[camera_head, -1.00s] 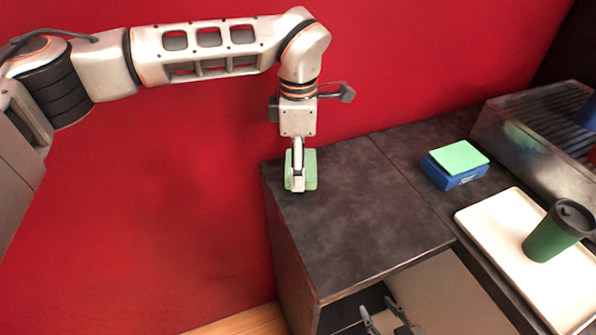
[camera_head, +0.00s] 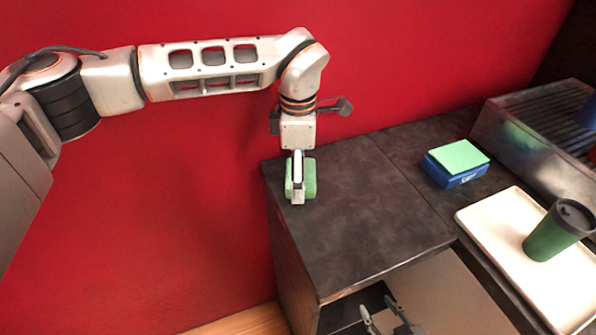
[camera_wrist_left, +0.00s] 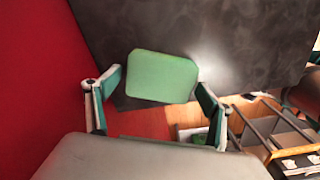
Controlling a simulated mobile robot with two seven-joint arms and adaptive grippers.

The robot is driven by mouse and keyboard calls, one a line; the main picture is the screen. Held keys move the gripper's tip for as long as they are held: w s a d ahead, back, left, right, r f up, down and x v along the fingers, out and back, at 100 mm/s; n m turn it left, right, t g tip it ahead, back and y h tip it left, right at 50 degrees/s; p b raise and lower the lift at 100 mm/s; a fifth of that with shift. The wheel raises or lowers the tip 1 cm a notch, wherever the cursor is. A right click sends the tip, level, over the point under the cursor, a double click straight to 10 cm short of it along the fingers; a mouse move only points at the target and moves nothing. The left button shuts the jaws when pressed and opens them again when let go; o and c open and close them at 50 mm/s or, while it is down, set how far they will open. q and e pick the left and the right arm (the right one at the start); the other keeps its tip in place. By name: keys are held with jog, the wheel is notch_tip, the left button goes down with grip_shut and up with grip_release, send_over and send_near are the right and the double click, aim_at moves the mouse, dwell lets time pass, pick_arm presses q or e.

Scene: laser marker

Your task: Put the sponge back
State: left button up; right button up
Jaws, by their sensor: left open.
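A green sponge (camera_head: 309,180) is at the far left end of the dark countertop (camera_head: 360,215). My left gripper (camera_head: 298,197) is over it, covering its middle in the head view. In the left wrist view the sponge (camera_wrist_left: 162,76) shows between the fingertips of my open left gripper (camera_wrist_left: 158,84), with a finger close to each side. I cannot tell whether the fingers touch it or whether it rests fully on the counter. My right gripper (camera_head: 380,310) is low in the head view by the open cabinet, with its fingers apart and nothing between them.
A blue box (camera_head: 456,177) with a green pad (camera_head: 459,156) on top stands further right. A cream tray (camera_head: 492,222) holds a green cup (camera_head: 552,236) with a dark lid. A metal rack (camera_head: 515,130) stands at the back right. The red wall borders the counter.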

pick_arm(q)
notch_tip(320, 180, up, 12)
jog(key=shift+r, duration=0.2)
jog(key=shift+f, duration=0.1)
dwell(0.6)
